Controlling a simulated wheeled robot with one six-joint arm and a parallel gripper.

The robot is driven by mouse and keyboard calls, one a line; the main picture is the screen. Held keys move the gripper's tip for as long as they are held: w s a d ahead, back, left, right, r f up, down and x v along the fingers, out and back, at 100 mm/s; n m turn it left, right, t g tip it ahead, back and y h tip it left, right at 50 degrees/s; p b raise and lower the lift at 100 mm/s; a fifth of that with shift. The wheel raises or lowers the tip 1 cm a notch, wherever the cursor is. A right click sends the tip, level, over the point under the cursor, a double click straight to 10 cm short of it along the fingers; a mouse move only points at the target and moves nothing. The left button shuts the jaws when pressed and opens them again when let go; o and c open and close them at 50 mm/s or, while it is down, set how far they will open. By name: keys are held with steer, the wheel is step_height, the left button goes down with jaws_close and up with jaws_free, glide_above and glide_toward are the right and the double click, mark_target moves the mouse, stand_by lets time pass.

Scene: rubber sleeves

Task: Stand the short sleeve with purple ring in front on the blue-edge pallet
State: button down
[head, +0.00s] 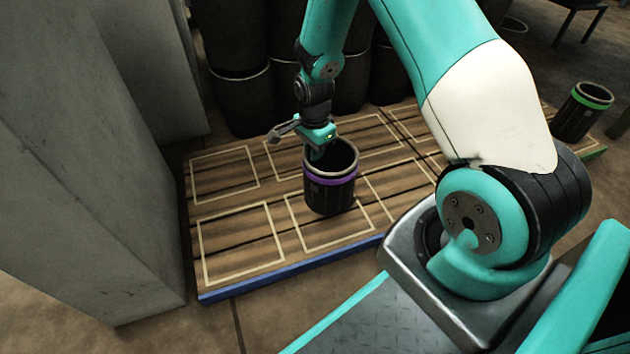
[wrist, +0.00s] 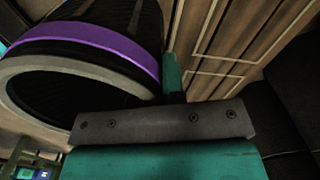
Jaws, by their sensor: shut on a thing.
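The short dark sleeve with a purple ring (head: 330,195) is upright over the blue-edge pallet (head: 235,287), near the painted rectangle second from the left in the front row. I cannot tell whether its base touches the boards. My gripper (head: 319,152) is shut on the sleeve's rim at its far left side. In the wrist view the sleeve's purple band (wrist: 85,38) and grey rim fill the left, with a teal finger (wrist: 173,75) beside its wall. The other finger is hidden.
A grey block (head: 90,170) stands close at the left of the pallet. Tall dark barrels (head: 240,100) stand behind it. A sleeve with a green ring (head: 582,112) stands at the far right by a green-edged pallet (head: 594,154). The left painted rectangles are empty.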

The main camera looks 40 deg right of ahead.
steer(key=shift+f+b, duration=1.85)
steer(key=shift+f, duration=1.75)
steer(key=shift+f, duration=0.2)
steer(key=c, duration=1.2)
jaws_free()
steer(key=shift+r, duration=0.15)
